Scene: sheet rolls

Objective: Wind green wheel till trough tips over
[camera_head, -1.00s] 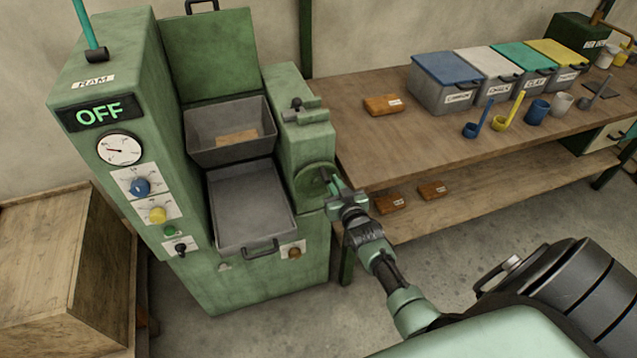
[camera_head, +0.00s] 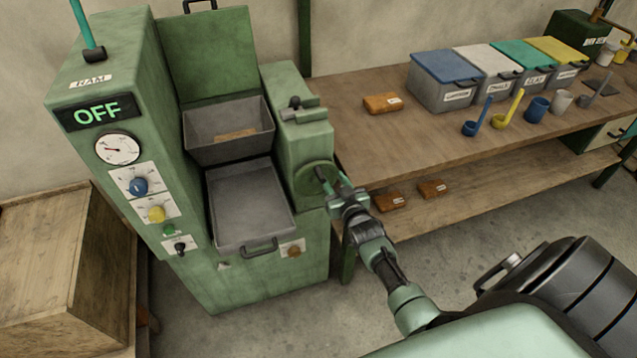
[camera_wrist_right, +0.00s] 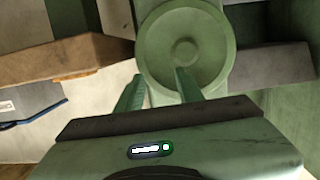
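The green wheel (camera_head: 315,177) is on the right side of the green machine, low on its side housing. It also shows in the right wrist view (camera_wrist_right: 205,45), with a round hub at its centre. My right gripper (camera_head: 328,186) is at the wheel's right side. In the right wrist view its two fingers (camera_wrist_right: 159,84) are apart, with nothing visibly held between them; whether they touch the wheel is unclear. The grey trough (camera_head: 230,149) sits in the upper part of the machine with a brown piece (camera_head: 236,134) inside. My left gripper is not in view.
A grey tray (camera_head: 246,205) lies below the trough. The machine's display (camera_head: 98,112) reads OFF. A wooden bench (camera_head: 440,145) with lidded bins (camera_head: 446,82), ladles and cups stands right of the machine. A wooden crate (camera_head: 60,270) is at the left.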

